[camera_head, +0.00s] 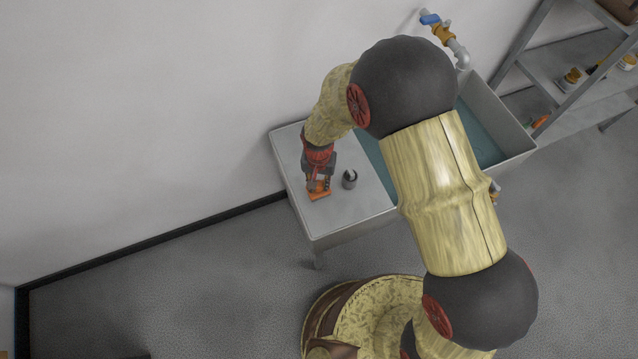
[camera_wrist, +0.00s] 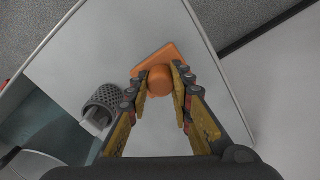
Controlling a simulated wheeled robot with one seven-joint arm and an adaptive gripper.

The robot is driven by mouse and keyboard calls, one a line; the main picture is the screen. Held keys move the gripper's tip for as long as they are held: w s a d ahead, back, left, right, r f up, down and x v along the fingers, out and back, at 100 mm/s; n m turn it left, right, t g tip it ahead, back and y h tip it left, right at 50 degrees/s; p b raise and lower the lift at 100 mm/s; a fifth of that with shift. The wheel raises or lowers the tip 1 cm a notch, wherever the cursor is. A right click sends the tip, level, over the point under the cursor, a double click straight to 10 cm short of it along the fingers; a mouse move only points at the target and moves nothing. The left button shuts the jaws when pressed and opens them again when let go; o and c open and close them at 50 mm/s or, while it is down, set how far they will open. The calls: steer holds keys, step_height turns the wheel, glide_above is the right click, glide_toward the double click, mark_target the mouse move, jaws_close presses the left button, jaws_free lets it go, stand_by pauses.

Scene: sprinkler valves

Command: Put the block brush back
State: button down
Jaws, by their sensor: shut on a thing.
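The block brush (camera_wrist: 150,66) is orange, with a flat base and a rounded knob between my fingertips. My gripper (camera_wrist: 160,84) is shut on its knob. In the head view the orange brush (camera_head: 318,195) is at or just above the left part of the sink's flat side board (camera_head: 340,215), under my gripper (camera_head: 318,182). I cannot tell whether its base touches the board. The brush's underside is hidden.
A dark mesh cup (camera_wrist: 108,98) with a white item in it stands on the board, close beside the brush. The water-filled basin (camera_head: 514,138) is to the right, with a blue-handled valve (camera_head: 430,19) on the wall. A metal shelf (camera_head: 560,66) stands at the far right.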

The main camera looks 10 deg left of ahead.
mark_target(319, 183)
steer(key=shift+f, duration=0.15)
steer(key=c, duration=1.6)
jaws_free()
steer(key=shift+c, duration=0.2)
steer(key=shift+o, duration=0.3)
step_height(319, 183, up, 12)
steer(key=p, duration=0.4)
